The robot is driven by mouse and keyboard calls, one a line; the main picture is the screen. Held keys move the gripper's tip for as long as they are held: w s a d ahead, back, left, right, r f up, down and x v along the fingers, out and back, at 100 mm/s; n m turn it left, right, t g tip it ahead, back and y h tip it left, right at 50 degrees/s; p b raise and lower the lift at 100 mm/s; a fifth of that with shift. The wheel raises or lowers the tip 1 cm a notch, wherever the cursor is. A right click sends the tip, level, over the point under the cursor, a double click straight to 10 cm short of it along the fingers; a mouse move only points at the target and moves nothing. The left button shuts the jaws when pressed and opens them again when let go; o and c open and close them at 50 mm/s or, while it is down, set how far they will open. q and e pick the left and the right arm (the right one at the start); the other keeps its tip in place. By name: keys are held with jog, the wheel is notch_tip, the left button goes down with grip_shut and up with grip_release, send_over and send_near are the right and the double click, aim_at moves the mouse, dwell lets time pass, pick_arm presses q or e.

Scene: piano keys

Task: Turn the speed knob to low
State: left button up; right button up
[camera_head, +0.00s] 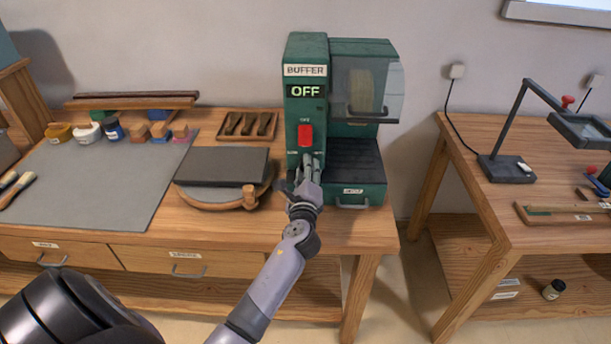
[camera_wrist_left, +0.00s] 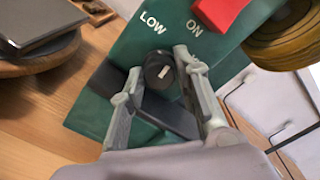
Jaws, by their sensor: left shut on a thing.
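The green buffer machine (camera_head: 305,50) stands at the back of the bench, and its sign reads OFF. A red switch (camera_head: 305,135) is on its front, above my left gripper (camera_head: 309,170). In the left wrist view, the black speed knob (camera_wrist_left: 160,71) has a short white mark on its face. The fingers of my left gripper (camera_wrist_left: 159,66) are on either side of the knob and shut on it. The LOW label (camera_wrist_left: 152,22) is just above the knob, and ON is by the red switch (camera_wrist_left: 219,10). In the head view my gripper hides the knob.
A dark slab on a round wooden stand (camera_head: 221,166) is close left of my gripper. A small tray (camera_head: 275,125) lies behind it. A grey mat (camera_head: 95,190) covers the left bench. A second table (camera_head: 535,225) with a lamp (camera_head: 507,168) stands to the right, past a gap.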

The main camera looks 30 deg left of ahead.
pick_arm(q)
jog(key=n+b, duration=0.2)
jog(key=n, duration=0.3)
jog(key=shift+f+b, duration=0.1)
jog(key=shift+b, duration=0.2)
jog(key=shift+n+b, duration=0.4)
jog(key=shift+n, duration=0.7)
jog(key=o, duration=1.2)
jog(key=shift+c, duration=0.2)
jog(key=shift+s+d, duration=0.1)
jog(key=shift+s, duration=0.05)
jog(key=v, duration=0.7)
jog(key=shift+s+d+r, duration=0.2)
jog(key=shift+s+r, duration=0.1)
jog(key=shift+s, duration=0.05)
